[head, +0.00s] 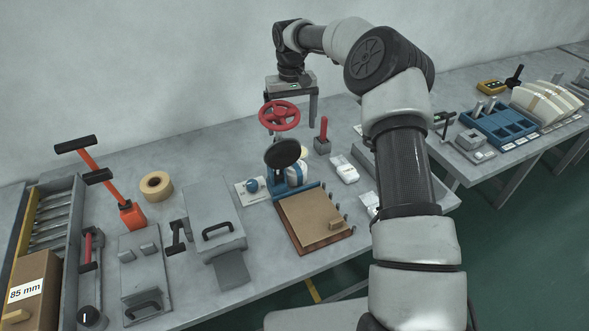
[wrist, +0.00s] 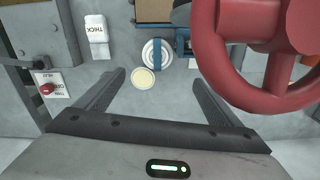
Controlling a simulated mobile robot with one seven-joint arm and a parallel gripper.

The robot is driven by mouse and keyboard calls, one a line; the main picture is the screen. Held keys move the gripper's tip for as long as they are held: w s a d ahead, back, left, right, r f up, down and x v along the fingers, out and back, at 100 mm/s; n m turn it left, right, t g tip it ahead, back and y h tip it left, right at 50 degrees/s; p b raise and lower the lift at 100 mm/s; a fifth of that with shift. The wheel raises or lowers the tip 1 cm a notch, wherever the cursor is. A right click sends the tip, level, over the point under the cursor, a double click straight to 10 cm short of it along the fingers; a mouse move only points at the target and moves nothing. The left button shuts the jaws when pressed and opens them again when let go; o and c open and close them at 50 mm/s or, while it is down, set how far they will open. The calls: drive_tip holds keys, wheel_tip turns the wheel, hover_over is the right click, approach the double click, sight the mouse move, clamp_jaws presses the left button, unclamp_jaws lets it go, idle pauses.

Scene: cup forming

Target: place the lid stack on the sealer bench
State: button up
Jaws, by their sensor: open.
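A round white stack with a blue band, which looks like the lid stack (head: 297,177), stands on the grey sealer bench (head: 265,267), close beside the blue-based press. It also shows from above in the wrist view (wrist: 150,50). A small cream disc (wrist: 143,78) lies beside it, nearer my gripper in that view. My gripper (head: 291,112) is open and empty above the bench, behind the press wheel. In the wrist view its fingers (wrist: 158,78) are spread wide, with the cream disc between them in the picture and the banded stack just beyond the tips.
The press's red handwheel (head: 280,116) rises close to my gripper and fills the right of the wrist view. A brown board (head: 315,217) lies in front. Tape (head: 156,186) lies left.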

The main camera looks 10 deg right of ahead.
hover_over(294, 164)
drive_tip(key=f, duration=1)
drive_tip(key=shift+a+f+p, duration=0.2)
drive_tip(key=shift+a+p, duration=0.15)
drive_tip(key=shift+d+f+p, duration=0.2)
drive_tip(key=shift+f+p, duration=0.05)
drive_tip(key=shift+f, duration=1.35)
drive_tip(key=shift+d+f+p, duration=0.2)
drive_tip(key=shift+f, duration=1.4)
drive_tip(key=c, duration=1.2)
drive_tip(key=shift+r, duration=0.1)
drive_tip(key=shift+c, duration=0.2)
